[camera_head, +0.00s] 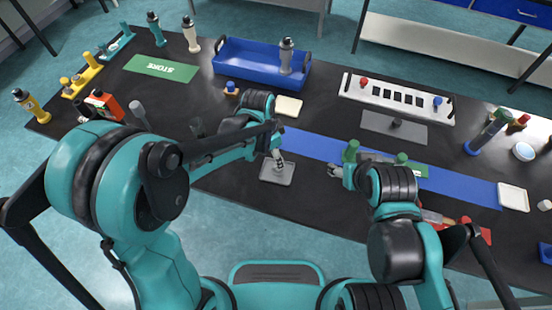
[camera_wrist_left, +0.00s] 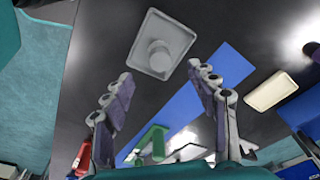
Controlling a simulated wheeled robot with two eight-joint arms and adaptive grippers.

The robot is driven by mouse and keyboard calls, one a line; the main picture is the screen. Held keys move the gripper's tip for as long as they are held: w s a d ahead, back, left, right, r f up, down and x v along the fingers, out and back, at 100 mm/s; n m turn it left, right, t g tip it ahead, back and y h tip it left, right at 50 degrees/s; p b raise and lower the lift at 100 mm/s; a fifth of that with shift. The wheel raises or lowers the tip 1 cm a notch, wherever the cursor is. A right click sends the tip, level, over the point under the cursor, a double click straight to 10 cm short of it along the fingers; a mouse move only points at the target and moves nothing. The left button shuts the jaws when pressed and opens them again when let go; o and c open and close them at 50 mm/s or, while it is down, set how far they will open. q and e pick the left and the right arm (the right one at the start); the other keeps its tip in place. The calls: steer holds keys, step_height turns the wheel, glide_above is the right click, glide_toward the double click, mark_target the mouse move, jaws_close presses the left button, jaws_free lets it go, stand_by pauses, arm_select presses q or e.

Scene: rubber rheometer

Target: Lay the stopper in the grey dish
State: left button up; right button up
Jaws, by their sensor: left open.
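The grey dish (camera_head: 270,179) lies on the black table near its front edge. It also shows in the left wrist view (camera_wrist_left: 180,35), beyond my fingertips. A grey round stopper-like piece (camera_wrist_left: 160,56) rests in the dish in that view; its closeness in colour makes the outline faint. My left gripper (camera_head: 278,158) is just above the dish in the head view. In the wrist view its fingers (camera_wrist_left: 160,76) are spread apart with nothing between them. My right gripper (camera_head: 334,171) is low over the table beside a green-topped piece (camera_head: 350,152); its jaws are too small to read.
A blue strip (camera_head: 460,188) crosses the table behind the dish. A cream pad (camera_head: 288,106) and a blue tray (camera_head: 235,60) are farther back. A white rack (camera_head: 395,97) stands back right. Bare black table surrounds the dish's left side.

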arm_select(q)
steer(key=s+a+r+n+t, duration=0.3)
steer(key=s+a+r+n, duration=0.2)
steer(key=a, duration=0.3)
steer(key=s+a+r+n+t+y, duration=0.1)
steer(key=s+a+r+n+t, duration=0.2)
steer(key=s+a+r+n, duration=0.3)
step_height(320, 180, up, 2)
steer(key=a+n, duration=0.1)
steer(key=a, duration=0.1)
steer(key=shift+s+a+r+n+y+p, duration=0.15)
steer(key=shift+s+a+n+y+p, duration=0.15)
steer(key=shift+p, duration=0.1)
